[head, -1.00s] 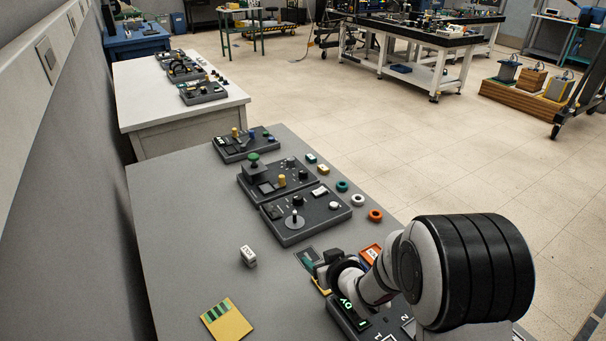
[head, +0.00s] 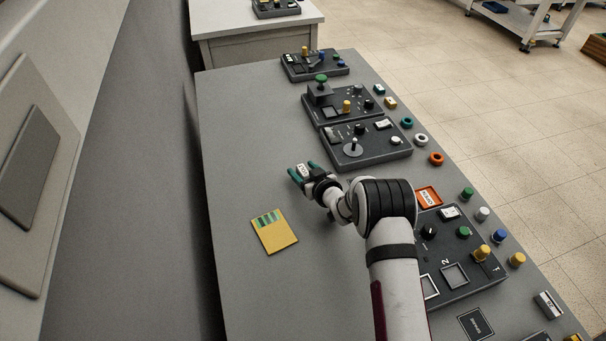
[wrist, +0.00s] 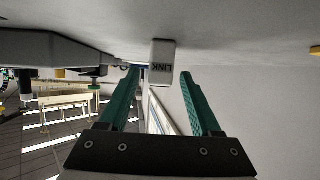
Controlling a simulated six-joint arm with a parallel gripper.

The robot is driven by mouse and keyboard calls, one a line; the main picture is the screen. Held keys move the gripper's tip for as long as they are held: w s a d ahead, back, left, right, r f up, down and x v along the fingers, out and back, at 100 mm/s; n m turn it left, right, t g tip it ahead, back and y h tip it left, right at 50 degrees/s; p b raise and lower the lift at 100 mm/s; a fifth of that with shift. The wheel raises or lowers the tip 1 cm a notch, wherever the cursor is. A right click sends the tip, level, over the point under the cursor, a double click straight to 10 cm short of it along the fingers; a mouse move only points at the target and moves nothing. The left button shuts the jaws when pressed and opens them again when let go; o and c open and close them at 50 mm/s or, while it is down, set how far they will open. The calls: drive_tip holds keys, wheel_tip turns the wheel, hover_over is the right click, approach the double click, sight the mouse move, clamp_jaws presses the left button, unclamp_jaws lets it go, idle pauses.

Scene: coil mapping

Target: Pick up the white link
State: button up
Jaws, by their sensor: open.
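The white link (head: 302,170) is a small white block on the grey table, left of my arm in the head view. In the wrist view the white link (wrist: 162,55) shows its upside-down "LINK" lettering, ahead of and between the two teal fingers. My gripper (head: 304,172) is open, with its teal fingertips on either side of the link in the head view. In the wrist view my gripper (wrist: 160,75) has a clear gap between the fingers. I cannot tell whether either finger touches the link.
A yellow card with green stripes (head: 274,232) lies flat nearby. Dark control panels with knobs stand beyond my gripper (head: 366,142) and to the right (head: 455,252). Loose rings and coloured caps line the table's right edge. The table's left side is clear.

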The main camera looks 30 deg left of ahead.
drive_tip(key=shift+w+a+f, duration=0.15)
drive_tip(key=shift+w+a, duration=0.1)
drive_tip(key=shift+a, duration=0.05)
clamp_jaws()
idle(0.3)
